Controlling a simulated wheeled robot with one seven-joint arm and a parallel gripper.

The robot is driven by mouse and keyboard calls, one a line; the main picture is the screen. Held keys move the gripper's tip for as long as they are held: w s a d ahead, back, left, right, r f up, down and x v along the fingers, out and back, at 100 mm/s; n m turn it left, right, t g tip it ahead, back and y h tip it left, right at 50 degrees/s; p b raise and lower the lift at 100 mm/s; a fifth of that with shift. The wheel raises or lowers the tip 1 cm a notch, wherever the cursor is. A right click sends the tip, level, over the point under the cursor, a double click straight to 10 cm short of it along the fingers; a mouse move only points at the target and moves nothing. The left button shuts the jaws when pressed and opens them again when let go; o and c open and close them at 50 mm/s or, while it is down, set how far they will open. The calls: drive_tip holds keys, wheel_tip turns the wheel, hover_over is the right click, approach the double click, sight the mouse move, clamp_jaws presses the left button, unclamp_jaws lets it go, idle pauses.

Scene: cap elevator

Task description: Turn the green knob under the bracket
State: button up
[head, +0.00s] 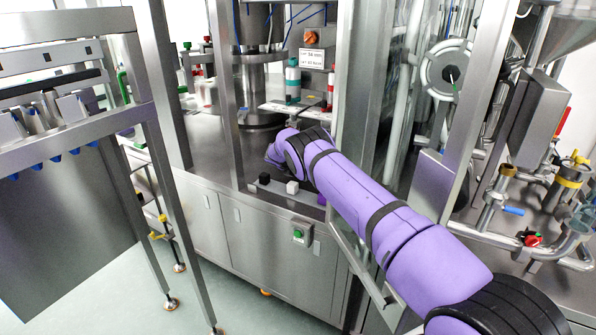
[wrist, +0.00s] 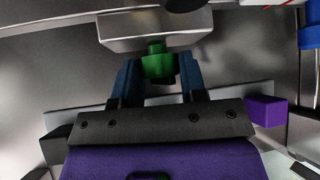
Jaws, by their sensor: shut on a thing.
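The green knob (wrist: 157,64) hangs under the grey metal bracket (wrist: 150,29) in the upper middle of the wrist view. My gripper (wrist: 159,72) has its two dark blue fingers on the left and right sides of the knob and is shut on it. The fingers point up towards the bracket's underside, and the bracket is just beyond their tips. In the head view my purple arm reaches into the machine frame; the fingers and the knob cannot be made out there.
A purple block (wrist: 266,110) is right of my gripper in the wrist view. In the head view a white block (head: 292,187) and a black block (head: 264,179) sit on the machine's front edge. A steel post (head: 224,90) stands left of my arm's end, and a wide column (head: 362,90) stands to the right.

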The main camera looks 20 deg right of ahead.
drive_tip(key=t+y, duration=0.1)
drive_tip(key=m+t+y, duration=0.1)
drive_tip(key=m+t, duration=0.1)
drive_tip(key=shift+s+d+t+y, duration=0.1)
drive_tip(key=shift+s+t+y, duration=0.15)
drive_tip(key=shift+t+y, duration=0.15)
drive_tip(key=m+t+y, duration=0.2)
drive_tip(key=t, duration=0.1)
drive_tip(key=shift+s+d+f+m+t, duration=0.1)
drive_tip(key=shift+s+d+m+t, duration=0.1)
drive_tip(key=shift+m+t, duration=0.15)
drive_tip(key=shift+t, duration=0.25)
idle(0.4)
drive_tip(key=o, duration=0.9)
drive_tip(key=v, duration=1)
drive_tip(key=shift+s+r, duration=0.25)
drive_tip(key=shift+r, duration=0.05)
